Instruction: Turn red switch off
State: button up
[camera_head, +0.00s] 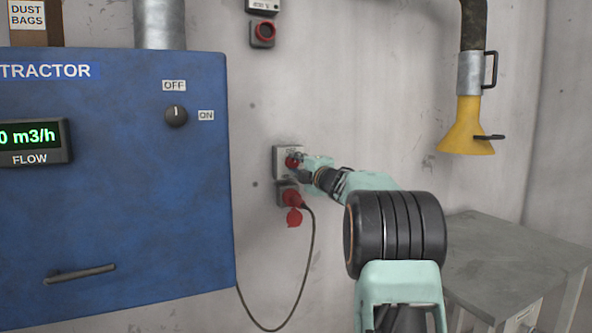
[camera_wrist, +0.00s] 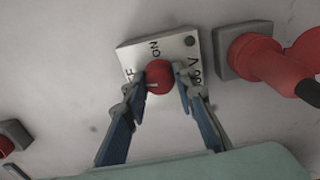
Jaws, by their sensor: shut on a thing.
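The red switch (camera_wrist: 158,77) is a round red knob on a light plate (camera_wrist: 133,53) fixed to the wall. The plate carries an ON label and other lettering that my fingers partly cover. In the head view the red switch (camera_head: 292,162) sits just left of my gripper (camera_head: 304,168). In the wrist view my gripper (camera_wrist: 159,84) has one finger on each side of the knob, shut on it. A pale mark on the knob's lower left side shows between the fingers.
A red plug (camera_head: 292,199) with a dark cable sits in a socket just below the switch plate. The blue extractor cabinet (camera_head: 120,220) stands to the left. A grey table (camera_head: 510,262) and a yellow hood (camera_head: 466,128) are to the right.

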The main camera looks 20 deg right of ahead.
jog(key=shift+r+n, duration=0.2)
jog(key=shift+n, duration=0.5)
jog(key=shift+r+b, duration=0.1)
jog(key=shift+b, duration=0.2)
jog(key=o, duration=1.1)
jog(key=shift+o, duration=0.2)
jog(key=shift+f, duration=0.2)
jog(key=s, duration=1.2)
jog(key=shift+d+f, duration=0.2)
jog(key=shift+r+p, duration=0.1)
jog(key=shift+p, duration=0.25)
